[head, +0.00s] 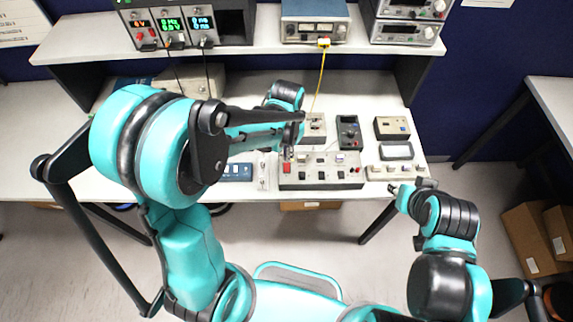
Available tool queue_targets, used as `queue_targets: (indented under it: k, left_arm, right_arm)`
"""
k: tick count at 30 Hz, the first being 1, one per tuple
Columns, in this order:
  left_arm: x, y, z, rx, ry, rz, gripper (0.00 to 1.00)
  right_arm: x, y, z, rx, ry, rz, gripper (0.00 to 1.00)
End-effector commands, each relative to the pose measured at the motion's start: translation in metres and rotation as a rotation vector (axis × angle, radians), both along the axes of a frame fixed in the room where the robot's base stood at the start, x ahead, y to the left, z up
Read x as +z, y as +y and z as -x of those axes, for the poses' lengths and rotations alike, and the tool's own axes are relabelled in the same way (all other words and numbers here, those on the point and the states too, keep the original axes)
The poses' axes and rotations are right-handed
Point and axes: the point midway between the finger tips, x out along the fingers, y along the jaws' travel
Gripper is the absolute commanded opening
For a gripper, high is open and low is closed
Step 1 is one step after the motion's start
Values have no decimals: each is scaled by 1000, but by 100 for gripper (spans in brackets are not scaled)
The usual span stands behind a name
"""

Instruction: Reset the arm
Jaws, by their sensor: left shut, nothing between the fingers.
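My left arm reaches in from the left over the bench. Its gripper (287,157) is shut and empty, above a grey control panel (320,172) with a red switch at its left end. I cannot tell whether the fingertips touch the panel. My right arm is folded at the lower right, in front of the bench edge. Its gripper end (394,189) is small and partly hidden, so its fingers are unclear. My left arm hides part of the bench behind it.
The white bench (350,90) holds several small instrument boxes, including a dark meter (348,131). Power supplies (185,25) and a blue meter unit (315,22) stand on the shelf. A yellow cable (320,80) hangs down. Cardboard boxes (532,240) stand on the floor at right.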

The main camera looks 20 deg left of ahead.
Motion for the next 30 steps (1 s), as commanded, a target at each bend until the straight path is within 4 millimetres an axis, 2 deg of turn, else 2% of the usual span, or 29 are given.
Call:
queue_targets:
  k: [14, 20, 25, 30]
  left_arm:
    - [1, 1, 2, 5, -13, 1, 0]
    - [13, 12, 19, 53, -128, 14, 0]
    - [22, 25, 45, 112, -281, 33, 0]
    - [19, 36, 72, 169, -432, 51, 0]
  right_arm:
    - [-5, 0, 0, 0, 0, 0, 31]
    - [-34, 0, 0, 0, 0, 0, 31]
    - [-65, 0, 0, 0, 0, 0, 31]
    - [-94, 0, 0, 0, 0, 0, 31]
